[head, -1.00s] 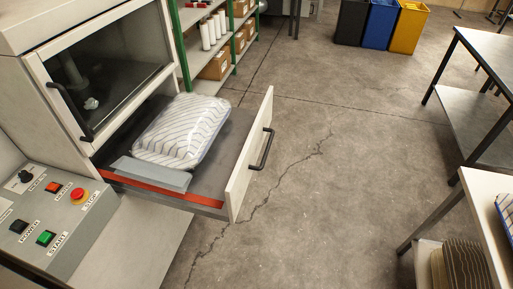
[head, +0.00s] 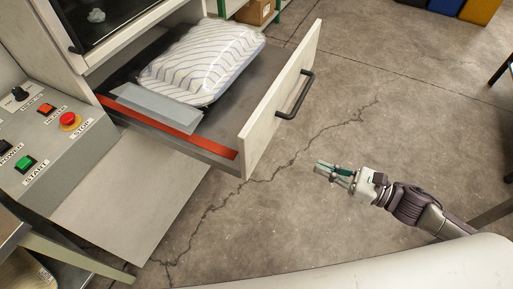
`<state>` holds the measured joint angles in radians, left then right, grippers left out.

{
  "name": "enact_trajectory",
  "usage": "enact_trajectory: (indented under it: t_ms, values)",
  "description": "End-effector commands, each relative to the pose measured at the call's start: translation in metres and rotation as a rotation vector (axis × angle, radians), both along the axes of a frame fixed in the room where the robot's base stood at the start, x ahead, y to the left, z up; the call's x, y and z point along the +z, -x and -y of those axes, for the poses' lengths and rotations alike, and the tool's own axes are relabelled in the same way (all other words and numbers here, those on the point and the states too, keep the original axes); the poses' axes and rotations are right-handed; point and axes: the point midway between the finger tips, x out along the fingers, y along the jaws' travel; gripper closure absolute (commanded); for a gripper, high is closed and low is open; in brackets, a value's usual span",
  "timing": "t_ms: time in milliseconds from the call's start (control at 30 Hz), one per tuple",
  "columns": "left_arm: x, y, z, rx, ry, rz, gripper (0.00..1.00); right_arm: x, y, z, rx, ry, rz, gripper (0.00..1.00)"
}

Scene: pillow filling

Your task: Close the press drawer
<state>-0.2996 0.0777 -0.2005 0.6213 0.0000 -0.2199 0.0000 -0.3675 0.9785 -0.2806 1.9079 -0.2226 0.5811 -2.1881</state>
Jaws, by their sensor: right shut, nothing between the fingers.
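The press drawer (head: 278,97) is pulled out of the press, its pale front panel standing well away from the press body. A dark bar handle (head: 296,95) is on the outer face of the panel. A striped pillow (head: 203,58) lies inside the drawer, next to a grey plate (head: 157,107) and a red strip (head: 170,128). My right gripper (head: 326,171) is shut and empty, over the floor to the right of and nearer than the drawer front, apart from the handle. My left gripper is not in view.
A control panel (head: 42,128) with red and green buttons is at the left. A shelf with a cardboard box (head: 254,11) stands behind the drawer. Blue and yellow bins (head: 481,10) are at the top right. The cracked concrete floor (head: 400,120) right of the drawer is clear.

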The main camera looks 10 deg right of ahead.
Motion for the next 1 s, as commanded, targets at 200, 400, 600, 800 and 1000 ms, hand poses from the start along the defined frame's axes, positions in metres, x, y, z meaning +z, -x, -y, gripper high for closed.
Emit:
enact_trajectory:
  t_ms: [200, 400, 600, 800, 1000]
  values:
    - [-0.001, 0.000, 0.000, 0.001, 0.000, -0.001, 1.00, 0.010, 0.000, -0.017, 0.041, 0.024, 0.067, 1.00]
    - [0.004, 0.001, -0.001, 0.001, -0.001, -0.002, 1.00, 0.012, -0.020, -0.045, 0.038, 0.023, 0.066, 1.00]
    - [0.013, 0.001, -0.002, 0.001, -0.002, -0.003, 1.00, 0.013, -0.044, -0.080, 0.038, 0.022, 0.065, 1.00]
    - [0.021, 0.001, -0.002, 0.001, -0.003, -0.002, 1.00, 0.011, -0.063, -0.108, 0.037, 0.024, 0.062, 1.00]
    - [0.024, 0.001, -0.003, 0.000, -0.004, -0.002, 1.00, 0.009, -0.072, -0.121, 0.036, 0.024, 0.060, 1.00]
